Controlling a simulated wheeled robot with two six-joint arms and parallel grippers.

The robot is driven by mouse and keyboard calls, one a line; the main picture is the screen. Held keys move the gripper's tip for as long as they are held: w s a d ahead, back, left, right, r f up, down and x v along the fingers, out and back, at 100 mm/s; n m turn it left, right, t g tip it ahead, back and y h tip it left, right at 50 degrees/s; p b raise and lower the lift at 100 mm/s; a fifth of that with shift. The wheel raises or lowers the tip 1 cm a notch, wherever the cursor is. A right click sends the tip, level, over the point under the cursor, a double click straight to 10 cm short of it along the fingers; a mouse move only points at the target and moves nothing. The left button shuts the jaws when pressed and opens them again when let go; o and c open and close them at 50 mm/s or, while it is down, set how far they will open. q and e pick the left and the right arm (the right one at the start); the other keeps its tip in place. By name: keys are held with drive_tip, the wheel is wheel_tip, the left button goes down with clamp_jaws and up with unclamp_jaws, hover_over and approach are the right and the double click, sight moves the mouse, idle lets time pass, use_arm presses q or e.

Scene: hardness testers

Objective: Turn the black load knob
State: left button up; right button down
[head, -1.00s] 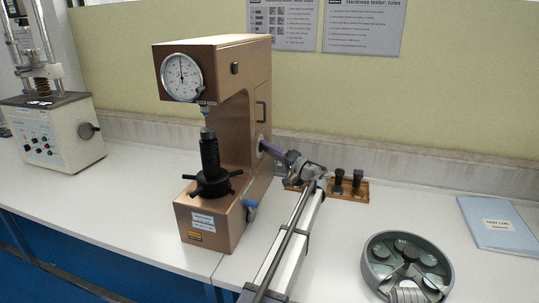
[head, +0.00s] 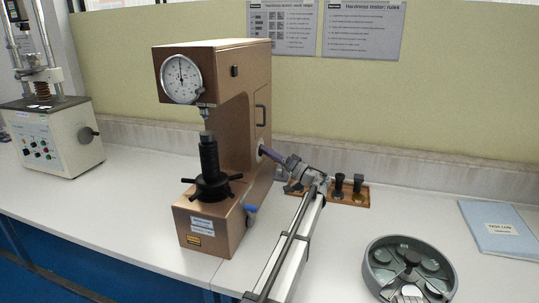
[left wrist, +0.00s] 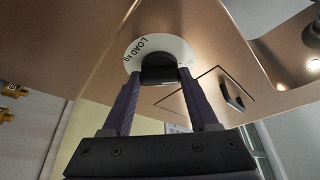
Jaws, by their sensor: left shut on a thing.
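The black load knob (left wrist: 158,70) sits on a white round dial plate (left wrist: 145,48) marked "LOAD kg", on the side of the brown hardness tester (head: 222,130). My left gripper (left wrist: 160,84) has its two purple fingers on either side of the knob and is shut on it. In the head view, my left gripper (head: 272,153) reaches the tester's right side from the lower right, and its fingers hide the knob. The knob's pointer and setting cannot be read. My right gripper cannot be made out.
A small wooden tray (head: 345,201) with dark anvils stands right of the tester. A grey round dish (head: 449,267) with several discs is at the lower right. A blue-grey booklet (head: 500,228) lies far right. Another tester (head: 55,145) stands at left.

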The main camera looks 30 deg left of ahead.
use_arm(q)
drive_tip(key=o, duration=1.4)
drive_tip(key=shift+d, duration=0.1)
drive_tip(key=b+v, duration=0.2)
drive_tip(key=v, duration=0.5)
drive_tip(key=shift+d+f, duration=0.15)
drive_tip(key=shift+d, duration=0.15)
